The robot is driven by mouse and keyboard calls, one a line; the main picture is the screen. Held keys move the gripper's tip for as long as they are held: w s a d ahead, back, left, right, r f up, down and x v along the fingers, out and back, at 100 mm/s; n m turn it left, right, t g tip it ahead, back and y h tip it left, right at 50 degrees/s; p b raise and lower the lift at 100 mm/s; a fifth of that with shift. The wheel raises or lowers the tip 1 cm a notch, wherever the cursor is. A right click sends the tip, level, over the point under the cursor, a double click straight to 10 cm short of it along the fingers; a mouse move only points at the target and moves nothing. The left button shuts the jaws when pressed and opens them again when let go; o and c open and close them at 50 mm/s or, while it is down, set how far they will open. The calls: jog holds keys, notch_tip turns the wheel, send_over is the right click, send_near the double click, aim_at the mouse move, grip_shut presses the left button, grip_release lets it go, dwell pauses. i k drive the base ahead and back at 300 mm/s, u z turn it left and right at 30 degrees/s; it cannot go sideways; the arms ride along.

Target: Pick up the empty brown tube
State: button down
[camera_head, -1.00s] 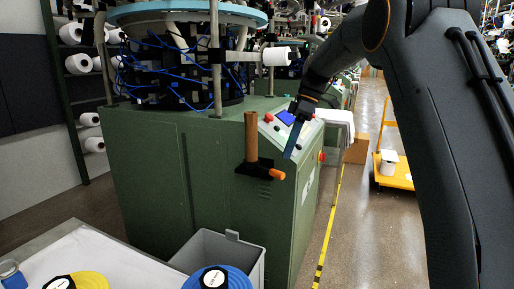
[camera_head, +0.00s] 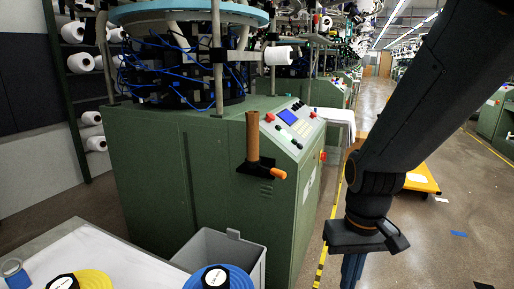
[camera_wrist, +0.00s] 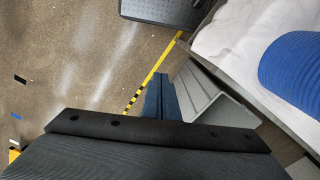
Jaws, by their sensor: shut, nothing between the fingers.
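The brown tube (camera_head: 252,136) stands upright on a black holder (camera_head: 258,168) with an orange end, fixed to the side of the green knitting machine (camera_head: 160,180). My gripper (camera_head: 352,270) hangs to the right of the machine, pointing down, apart from the tube and lower than it. Its blue fingers are shut and empty; their lower ends are cut off by the head view's bottom edge. In the wrist view the gripper (camera_wrist: 161,98) points down over the floor. The tube does not show in the wrist view.
A grey bin (camera_head: 225,252) stands before the machine, beside a white-topped table (camera_head: 110,258) with yellow and blue yarn cones (camera_head: 218,279). In the wrist view the bin (camera_wrist: 215,98) and blue cone (camera_wrist: 295,70) are at the right. The aisle floor at right is open.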

aim_at(252, 117)
jog(key=u, duration=0.05)
jog(key=k, duration=0.5)
jog(key=z, duration=0.9)
jog(key=i, duration=2.65)
jog(key=u, duration=3.6)
